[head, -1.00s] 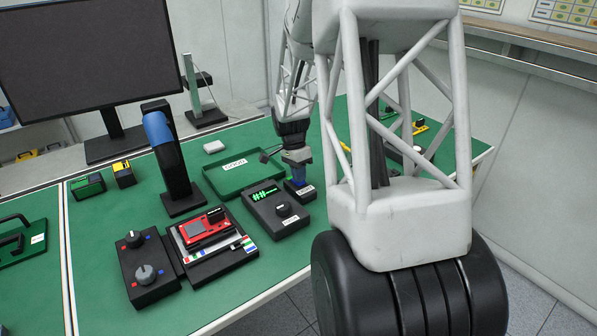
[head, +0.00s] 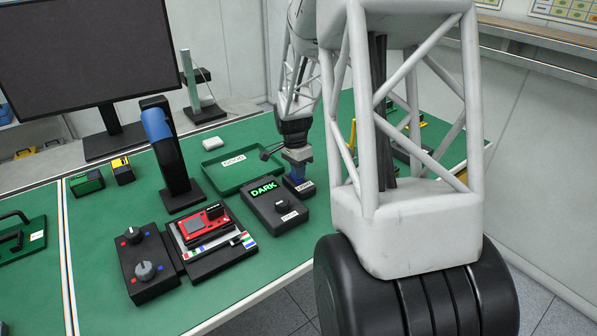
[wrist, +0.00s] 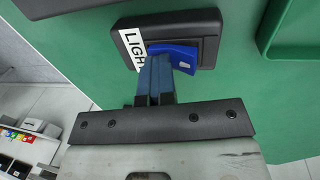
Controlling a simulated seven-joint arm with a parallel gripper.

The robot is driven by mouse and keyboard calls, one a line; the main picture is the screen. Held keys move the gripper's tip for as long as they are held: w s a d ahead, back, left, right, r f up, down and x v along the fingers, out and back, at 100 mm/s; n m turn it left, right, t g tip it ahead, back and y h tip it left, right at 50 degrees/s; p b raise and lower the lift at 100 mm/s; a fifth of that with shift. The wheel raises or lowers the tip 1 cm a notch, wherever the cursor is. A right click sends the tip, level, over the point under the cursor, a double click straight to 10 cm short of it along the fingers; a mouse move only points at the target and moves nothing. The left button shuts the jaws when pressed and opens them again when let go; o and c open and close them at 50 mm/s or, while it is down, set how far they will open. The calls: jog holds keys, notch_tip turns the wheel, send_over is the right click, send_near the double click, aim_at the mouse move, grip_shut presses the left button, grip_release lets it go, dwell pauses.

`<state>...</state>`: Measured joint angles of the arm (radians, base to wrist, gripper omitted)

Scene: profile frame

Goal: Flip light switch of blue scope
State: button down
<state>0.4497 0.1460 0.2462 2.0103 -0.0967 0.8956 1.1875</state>
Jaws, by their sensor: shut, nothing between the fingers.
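A small black switch box (head: 305,189) with a white label stands on the green bench, right of the dark console. In the wrist view the box (wrist: 205,25) has a label starting "LIGH" and a blue rocker (wrist: 183,66). My gripper (head: 298,168) is shut, with its blue fingers pointing down at the box. In the wrist view its fingertips (wrist: 158,62) overlap the blue rocker; I cannot tell if they press on it. A black stand with a blue upper part (head: 157,128) is upright further left.
A green tray (head: 225,172) lies just behind the console. A red device on a black base (head: 222,258) and a two-knob box (head: 147,264) stand front left. A large monitor (head: 85,60) is at the back. My arm hides the bench's right part.

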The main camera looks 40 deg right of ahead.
jog(key=shift+w+f, duration=0.1)
jog(key=shift+f, duration=0.15)
jog(key=shift+w, duration=0.65)
jog(key=shift+r, duration=0.2)
notch_tip(320, 180, up, 14)
jog(key=w, duration=0.2)
jog(key=shift+w, duration=0.25)
jog(key=shift+f, duration=0.1)
jog(key=shift+a+g, duration=0.1)
jog(key=shift+g, duration=0.3)
dwell(0.3)
dwell(0.5)
jog(key=x, duration=1.3)
jog(key=shift+s+f, duration=0.3)
jog(key=shift+f, duration=0.05)
